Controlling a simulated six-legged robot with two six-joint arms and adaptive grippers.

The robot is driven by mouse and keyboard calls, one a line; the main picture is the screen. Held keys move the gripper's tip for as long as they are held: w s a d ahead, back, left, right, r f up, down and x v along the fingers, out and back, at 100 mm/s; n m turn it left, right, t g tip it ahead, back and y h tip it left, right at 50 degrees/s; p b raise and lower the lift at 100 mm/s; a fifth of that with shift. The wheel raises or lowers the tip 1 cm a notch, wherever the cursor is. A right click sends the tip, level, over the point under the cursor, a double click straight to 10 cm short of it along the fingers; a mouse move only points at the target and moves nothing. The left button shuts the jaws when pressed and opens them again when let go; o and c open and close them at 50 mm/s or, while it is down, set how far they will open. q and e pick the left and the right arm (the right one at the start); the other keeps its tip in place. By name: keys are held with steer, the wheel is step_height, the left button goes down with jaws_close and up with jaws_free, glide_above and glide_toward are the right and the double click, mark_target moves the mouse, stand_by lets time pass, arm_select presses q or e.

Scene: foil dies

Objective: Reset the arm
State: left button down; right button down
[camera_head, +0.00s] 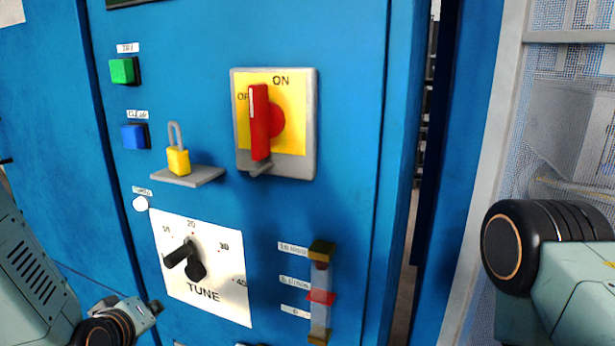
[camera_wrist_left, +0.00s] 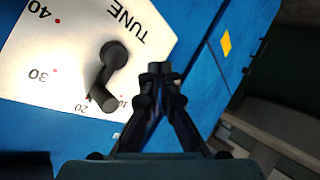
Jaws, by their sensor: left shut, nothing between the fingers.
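My left arm comes in at the lower left of the head view, with the left gripper (camera_head: 154,307) low, just below and left of the white TUNE plate (camera_head: 215,305). In the left wrist view the gripper's fingertips (camera_wrist_left: 160,68) are together with nothing between them, beside the black tune knob (camera_wrist_left: 112,60). The knob also shows in the head view (camera_head: 188,260), its pointer turned toward the left. The gripper appears apart from the knob. Of my right arm only a dark joint and pale link show at the right edge; its gripper is out of view.
The blue cabinet front (camera_head: 345,215) carries a red rotary switch (camera_head: 260,125) on a yellow plate, a yellow padlock (camera_head: 178,160) on a grey shelf, green (camera_head: 122,71) and blue (camera_head: 134,137) buttons, and a slider gauge (camera_head: 320,295). A mesh panel (camera_head: 570,110) stands at right.

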arm_select(q)
steer(key=s+d+f+m+g+b, duration=0.1)
steer(key=s+f+m+g+b, duration=0.1)
steer(key=s+f, duration=0.9)
steer(key=s+d+f+m+g+b, duration=0.2)
steer(key=s+f+m+g+b, duration=0.1)
steer(key=s+f, duration=0.8)
steer(key=s+d+f+m+g+h+b, duration=0.1)
steer(key=s+f+m+g+b, duration=0.2)
steer(key=s+f+g, duration=0.3)
steer(key=s+f+b, duration=0.1)
steer(key=s+f, duration=0.4)
steer(key=f, duration=0.1)
steer(key=shift+d+f+g, duration=0.15)
steer(key=shift+d+g, duration=0.15)
steer(key=shift+d, duration=0.1)
